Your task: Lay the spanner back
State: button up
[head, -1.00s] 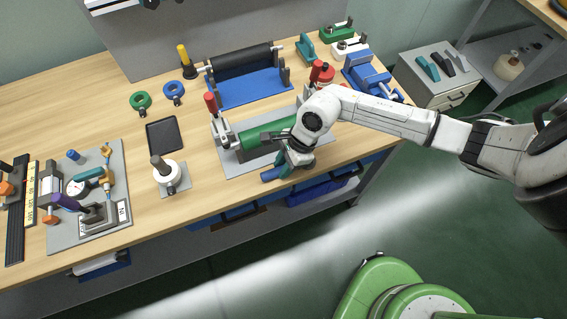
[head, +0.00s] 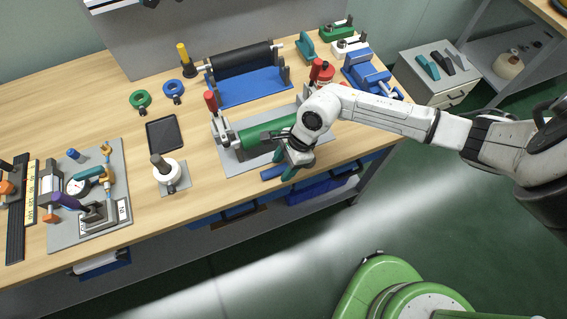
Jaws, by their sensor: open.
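My gripper (head: 287,170) is in the head view at the front edge of the grey plate (head: 236,160), with its teal fingertips pointing down. It is open. A short blue bar (head: 271,173) lies just left of the fingertips, by the front of the plate; it may be the spanner's handle, but I cannot tell. Whether the bar touches a finger is unclear. A green roller (head: 255,134) sits on the plate behind the gripper, partly hidden by my wrist. No other spanner shape is clear.
A shallow black tray (head: 164,133) lies empty on the bench. A white pot (head: 170,172) with a handle stands left of the plate. A black roller on a blue stand (head: 245,88) is behind. A blue vise (head: 368,77) is at right. Bare wood lies left of centre.

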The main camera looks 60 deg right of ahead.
jog(key=b+v, duration=0.1)
jog(key=v, duration=0.9)
jog(key=shift+r, duration=0.35)
jog(key=shift+d, duration=0.1)
